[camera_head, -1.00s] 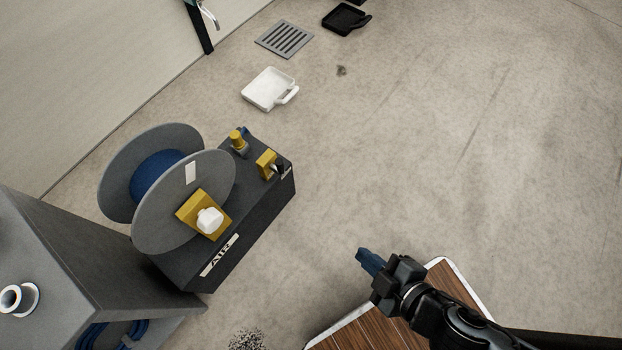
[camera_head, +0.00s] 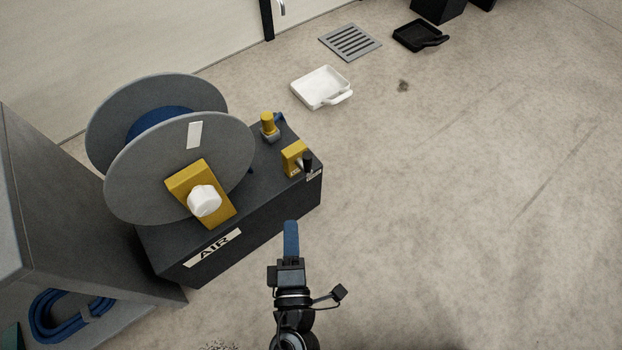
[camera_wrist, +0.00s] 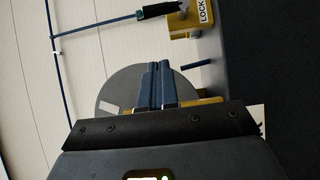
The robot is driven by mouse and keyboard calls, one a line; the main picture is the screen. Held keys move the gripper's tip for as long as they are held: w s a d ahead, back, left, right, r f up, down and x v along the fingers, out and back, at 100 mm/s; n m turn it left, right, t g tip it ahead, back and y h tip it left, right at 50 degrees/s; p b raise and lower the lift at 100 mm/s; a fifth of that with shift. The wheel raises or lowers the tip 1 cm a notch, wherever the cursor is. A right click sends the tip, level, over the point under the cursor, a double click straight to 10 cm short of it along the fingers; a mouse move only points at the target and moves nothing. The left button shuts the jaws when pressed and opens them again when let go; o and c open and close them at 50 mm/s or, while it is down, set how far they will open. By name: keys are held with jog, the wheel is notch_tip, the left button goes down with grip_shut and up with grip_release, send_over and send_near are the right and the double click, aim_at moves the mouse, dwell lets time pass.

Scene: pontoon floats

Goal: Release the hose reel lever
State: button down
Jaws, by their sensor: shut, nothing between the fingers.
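The hose reel (camera_head: 165,175) has grey discs with blue hose between them and stands on a dark box marked AIR (camera_head: 270,215). A yellow block (camera_head: 294,157) at the box's right end carries a small lever with a black grip (camera_head: 308,162). My gripper (camera_head: 291,225) is shut and empty, in front of the box and below the lever in the picture. Its blue fingers (camera_wrist: 158,68) lie together, apart from the lever.
A yellow bracket with a white knob (camera_head: 204,200) is on the reel's near disc. A yellow-capped fitting (camera_head: 268,124) stands behind the block. A grey cabinet (camera_head: 50,200) is at left. A white pan (camera_head: 320,86) lies behind the box; floor to the right is clear.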

jog(key=shift+a+r, duration=0.1)
jog(key=shift+w, duration=0.15)
jog(key=b, duration=0.2)
send_near(304, 161)
jog(key=w+a+f, duration=0.1)
jog(key=w+a, duration=0.3)
jog(key=w+d, duration=0.2)
jog(key=d, duration=0.1)
jog(key=shift+w+d, duration=0.2)
jog(key=shift+w, duration=0.05)
jog(key=shift+r, duration=0.2)
jog(key=shift+w+d+m, duration=0.1)
jog(key=shift+m, duration=0.2)
